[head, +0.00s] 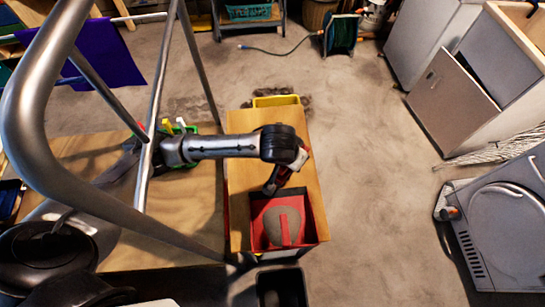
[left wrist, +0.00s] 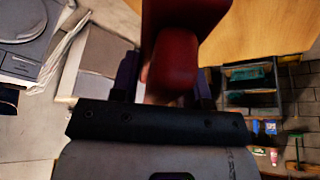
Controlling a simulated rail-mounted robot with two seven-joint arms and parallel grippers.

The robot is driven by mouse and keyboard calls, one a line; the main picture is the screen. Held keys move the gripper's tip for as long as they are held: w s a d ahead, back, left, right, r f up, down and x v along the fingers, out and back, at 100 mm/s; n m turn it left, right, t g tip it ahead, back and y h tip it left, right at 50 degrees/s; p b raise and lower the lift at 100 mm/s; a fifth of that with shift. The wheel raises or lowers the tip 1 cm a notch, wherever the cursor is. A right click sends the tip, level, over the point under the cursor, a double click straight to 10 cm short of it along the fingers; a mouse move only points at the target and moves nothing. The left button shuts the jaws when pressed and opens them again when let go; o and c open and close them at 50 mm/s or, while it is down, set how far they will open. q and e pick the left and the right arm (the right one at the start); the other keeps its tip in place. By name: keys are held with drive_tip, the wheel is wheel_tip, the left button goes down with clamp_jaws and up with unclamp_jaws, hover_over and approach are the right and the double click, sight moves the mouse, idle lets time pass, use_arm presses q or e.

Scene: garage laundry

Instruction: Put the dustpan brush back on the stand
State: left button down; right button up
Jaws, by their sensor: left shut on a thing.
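My left gripper (head: 276,182) hangs over the wooden top (head: 247,190), just behind a red dustpan-like tray (head: 315,226). The tray holds a rounded grey-brown shape with a red strip at its front; I cannot tell whether this is part of a stand. In the left wrist view, the dark fingers of my left gripper (left wrist: 166,84) are shut on a red handle (left wrist: 175,62), which I take to be the dustpan brush. The handle runs up out of the top of that view. The brush's bristles are hidden. My right gripper is not in view.
A yellow container (head: 275,101) stands at the far end of the wooden top, and a dark bin (head: 282,287) at its near end. A metal rail frame (head: 155,110) rises on the left. The concrete floor between is mostly clear.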

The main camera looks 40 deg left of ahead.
use_arm(q)
drive_tip(key=shift+w+a+f+b, duration=0.1)
drive_tip(key=shift+a+f+b, duration=0.3)
drive_tip(key=shift+a+f, duration=0.9)
drive_tip(key=shift+a+f+b, duration=0.35)
drive_tip(key=shift+a+f, duration=0.7)
drive_tip(key=shift+f, duration=0.4)
drive_tip(key=shift+w+a+f+b, duration=0.1)
drive_tip(key=shift+a+f+b, duration=0.3)
drive_tip(key=shift+a+f, duration=0.9)
drive_tip(key=shift+d+f, duration=0.1)
drive_tip(key=c, duration=0.6)
unclamp_jaws()
drive_tip(key=shift+f, duration=0.15)
drive_tip(key=shift+s+r, duration=0.1)
drive_tip(key=shift+r, duration=0.25)
drive_tip(key=p+v, duration=0.3)
drive_tip(key=v, duration=0.8)
drive_tip(key=shift+s+r, duration=0.1)
drive_tip(key=shift+r, duration=0.2)
